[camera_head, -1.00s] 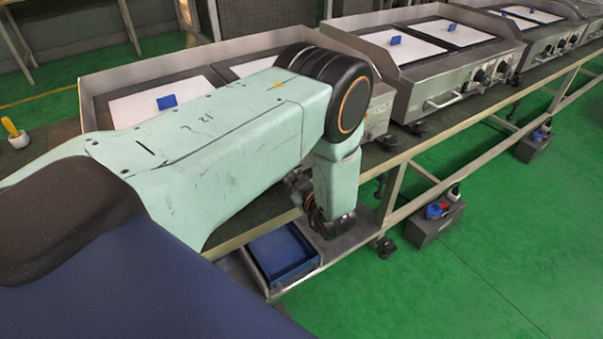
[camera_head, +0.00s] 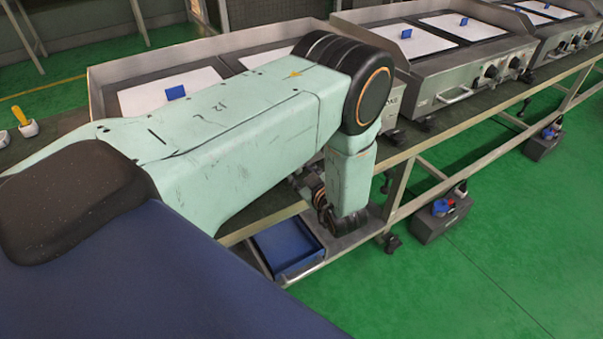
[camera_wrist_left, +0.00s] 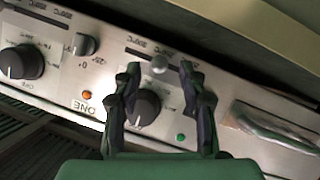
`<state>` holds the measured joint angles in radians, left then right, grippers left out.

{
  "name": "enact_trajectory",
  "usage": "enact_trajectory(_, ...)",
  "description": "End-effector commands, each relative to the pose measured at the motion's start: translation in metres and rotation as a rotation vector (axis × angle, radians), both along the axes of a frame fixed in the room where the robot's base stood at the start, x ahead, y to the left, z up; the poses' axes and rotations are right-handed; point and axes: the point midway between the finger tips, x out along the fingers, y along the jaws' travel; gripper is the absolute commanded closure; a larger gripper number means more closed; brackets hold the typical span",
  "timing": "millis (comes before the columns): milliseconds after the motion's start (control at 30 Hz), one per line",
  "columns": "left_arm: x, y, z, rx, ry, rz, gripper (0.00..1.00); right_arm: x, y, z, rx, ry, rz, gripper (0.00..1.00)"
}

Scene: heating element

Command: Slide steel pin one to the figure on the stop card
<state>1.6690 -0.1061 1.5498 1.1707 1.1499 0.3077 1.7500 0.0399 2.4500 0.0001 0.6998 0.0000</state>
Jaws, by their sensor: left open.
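A second, grey steel pin (camera_wrist_left: 85,44) sticks out further left. The inverted word ONE is printed on the panel (camera_wrist_left: 83,107) below the pins. In the head view, my left arm hides the panel and the gripper's fingertips. A small blue card (camera_head: 175,92) stands on the near griddle; I cannot read any figure. My right gripper is not in view.
Dark knobs (camera_wrist_left: 22,62) and a bar handle (camera_wrist_left: 275,128) stick out of the panel. More griddles (camera_head: 445,60) stand along the bench to the right. A blue tray (camera_head: 288,248) sits below my left wrist. The green floor at right is largely free.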

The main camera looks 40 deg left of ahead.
Motion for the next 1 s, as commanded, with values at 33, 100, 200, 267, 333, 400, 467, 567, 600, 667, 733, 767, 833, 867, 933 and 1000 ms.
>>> enact_trajectory(33,-0.004,-0.008,0.004,0.002,0.000,-0.004,0.58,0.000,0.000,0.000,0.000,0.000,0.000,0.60)
enact_trajectory(100,-0.009,-0.019,0.008,0.002,0.000,-0.006,0.58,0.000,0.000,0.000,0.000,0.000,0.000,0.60)
enact_trajectory(200,-0.018,-0.031,0.014,0.002,-0.001,-0.005,0.58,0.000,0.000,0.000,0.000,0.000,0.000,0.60)
enact_trajectory(267,-0.021,-0.037,0.017,0.002,0.000,-0.004,0.58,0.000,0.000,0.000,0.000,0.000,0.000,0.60)
enact_trajectory(333,-0.025,-0.043,0.020,0.002,-0.001,-0.003,0.58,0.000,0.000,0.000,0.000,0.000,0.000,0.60)
enact_trajectory(400,-0.028,-0.046,0.021,0.002,-0.001,-0.003,0.58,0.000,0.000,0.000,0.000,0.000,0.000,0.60)
enact_trajectory(467,-0.029,-0.048,0.022,0.001,-0.001,0.000,0.58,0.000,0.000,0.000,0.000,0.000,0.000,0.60)
enact_trajectory(567,-0.030,-0.049,0.022,0.001,-0.002,0.001,0.58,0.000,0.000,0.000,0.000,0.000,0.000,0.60)
enact_trajectory(600,-0.030,-0.049,0.022,0.001,-0.002,0.001,0.58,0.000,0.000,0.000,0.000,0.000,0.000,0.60)
enact_trajectory(667,-0.030,-0.049,0.022,0.001,-0.002,0.001,0.58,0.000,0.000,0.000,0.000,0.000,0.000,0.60)
enact_trajectory(733,-0.030,-0.049,0.022,0.001,-0.002,0.001,0.58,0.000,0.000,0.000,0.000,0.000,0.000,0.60)
enact_trajectory(767,-0.030,-0.049,0.022,0.001,-0.002,0.001,0.58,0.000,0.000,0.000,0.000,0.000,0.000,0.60)
enact_trajectory(833,-0.030,-0.049,0.022,0.001,-0.002,0.001,0.58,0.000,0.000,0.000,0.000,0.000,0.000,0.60)
enact_trajectory(867,-0.030,-0.049,0.022,0.000,-0.001,0.001,0.58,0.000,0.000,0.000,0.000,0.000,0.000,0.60)
enact_trajectory(933,-0.030,-0.049,0.022,0.000,-0.001,0.001,0.58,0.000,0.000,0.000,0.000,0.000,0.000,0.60)
enact_trajectory(1000,-0.030,-0.049,0.022,0.001,0.000,0.000,0.58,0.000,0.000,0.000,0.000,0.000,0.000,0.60)
